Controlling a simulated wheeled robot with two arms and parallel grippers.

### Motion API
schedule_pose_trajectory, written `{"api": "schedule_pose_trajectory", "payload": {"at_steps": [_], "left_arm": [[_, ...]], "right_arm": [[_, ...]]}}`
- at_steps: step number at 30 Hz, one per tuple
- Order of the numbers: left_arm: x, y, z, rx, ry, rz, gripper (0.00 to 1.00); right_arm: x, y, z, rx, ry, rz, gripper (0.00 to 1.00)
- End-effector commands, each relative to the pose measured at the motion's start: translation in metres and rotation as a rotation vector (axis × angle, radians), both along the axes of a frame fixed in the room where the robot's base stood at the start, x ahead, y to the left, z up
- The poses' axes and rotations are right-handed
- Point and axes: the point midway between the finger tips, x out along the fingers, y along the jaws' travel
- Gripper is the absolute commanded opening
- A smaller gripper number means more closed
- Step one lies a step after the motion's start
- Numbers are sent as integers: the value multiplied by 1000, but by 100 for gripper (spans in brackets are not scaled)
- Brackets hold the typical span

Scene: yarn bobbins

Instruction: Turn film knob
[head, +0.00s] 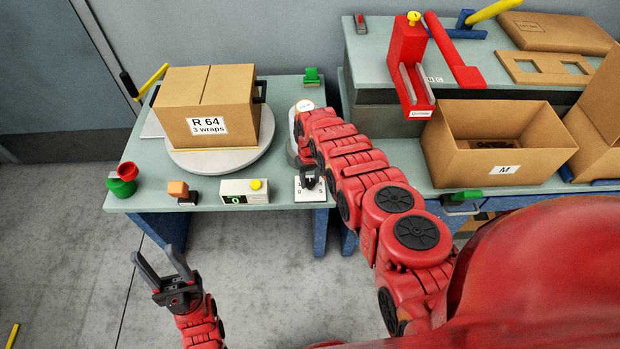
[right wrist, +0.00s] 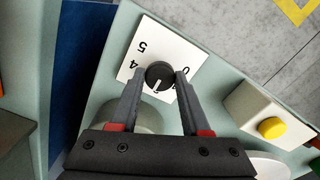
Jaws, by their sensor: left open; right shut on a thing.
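The film knob (right wrist: 159,75) is a small round black knob with a white pointer line, on a white plate (right wrist: 178,45) marked with numbers. In the right wrist view the pointer faces down the picture; the number near its tip is partly hidden. My right gripper (right wrist: 160,74) is shut on the knob, one finger on each side. In the head view the white plate (head: 311,194) lies at the table's front right, with my right gripper (head: 310,177) over it, covering the knob. My left gripper (head: 154,252) is open and empty, over the floor in front of the table.
A box (head: 208,105) labelled R 64, 3 wraps, stands on a round turntable (head: 225,160). Left of the knob plate are a yellow button (head: 256,184) beside a green display, an orange-topped block (head: 178,188) and a green-red item (head: 122,180). Open box M (head: 503,172) is right.

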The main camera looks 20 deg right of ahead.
Motion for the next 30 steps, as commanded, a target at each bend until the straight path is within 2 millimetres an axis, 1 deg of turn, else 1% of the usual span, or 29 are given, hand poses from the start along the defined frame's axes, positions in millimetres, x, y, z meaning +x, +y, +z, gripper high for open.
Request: {"api": "schedule_pose_trajectory", "payload": {"at_steps": [6, 15, 21, 30], "left_arm": [[0, 0, 1, 0, 0, 0, 50], [0, 0, 2, 0, 0, 0, 50], [0, 0, 2, 0, 0, 0, 50], [0, 0, 2, 0, 0, 0, 50]], "right_arm": [[0, 1, 0, -1, -1, -178, 0], [0, 0, 0, 0, -1, -351, 0], [1, 0, 0, 0, -2, -405, 0], [1, 0, 0, 0, -2, -423, 0]]}}
